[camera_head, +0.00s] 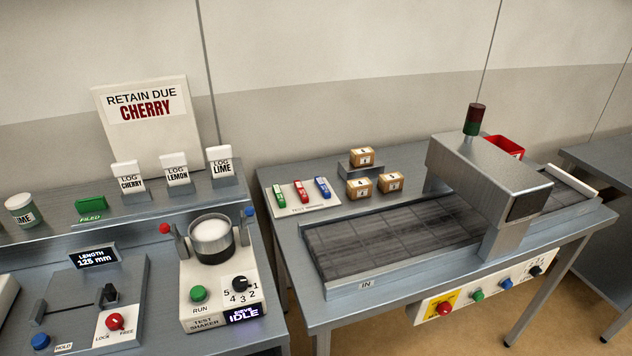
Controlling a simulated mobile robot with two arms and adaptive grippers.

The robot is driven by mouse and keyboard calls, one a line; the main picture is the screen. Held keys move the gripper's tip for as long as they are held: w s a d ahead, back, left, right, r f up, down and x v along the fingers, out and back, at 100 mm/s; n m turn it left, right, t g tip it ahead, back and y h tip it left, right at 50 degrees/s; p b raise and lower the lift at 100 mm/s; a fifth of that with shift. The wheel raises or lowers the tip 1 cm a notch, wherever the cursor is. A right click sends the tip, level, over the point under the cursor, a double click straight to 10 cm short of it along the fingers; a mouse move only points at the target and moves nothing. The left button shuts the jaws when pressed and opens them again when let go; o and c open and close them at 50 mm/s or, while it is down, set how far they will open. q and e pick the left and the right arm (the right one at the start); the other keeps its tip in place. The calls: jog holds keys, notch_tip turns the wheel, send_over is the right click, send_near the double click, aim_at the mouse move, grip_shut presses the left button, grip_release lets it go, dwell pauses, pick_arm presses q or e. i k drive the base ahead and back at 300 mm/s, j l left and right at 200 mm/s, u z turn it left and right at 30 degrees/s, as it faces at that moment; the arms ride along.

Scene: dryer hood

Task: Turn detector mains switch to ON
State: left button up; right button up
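The metal detector (482,175) is a grey box-shaped hood over a dark conveyor belt (385,238) on the right bench. A white control panel (462,309) hangs on the bench front. It carries a red knob on a yellow plate (445,308), a green button (477,296), a blue button (506,283) and a black rotary knob (535,271). The panel lettering is too small to read, so which control is the mains switch and its position cannot be told. Neither of my grippers is in view.
A dark red and green stack light (474,119) stands on the hood. Small boxes (362,156) and coloured test pieces (301,193) lie behind the belt. The left bench holds a test shaker (213,308) showing IDLE. Floor shows below the panel.

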aim_at(444, 308)
jog(key=z, duration=1.1)
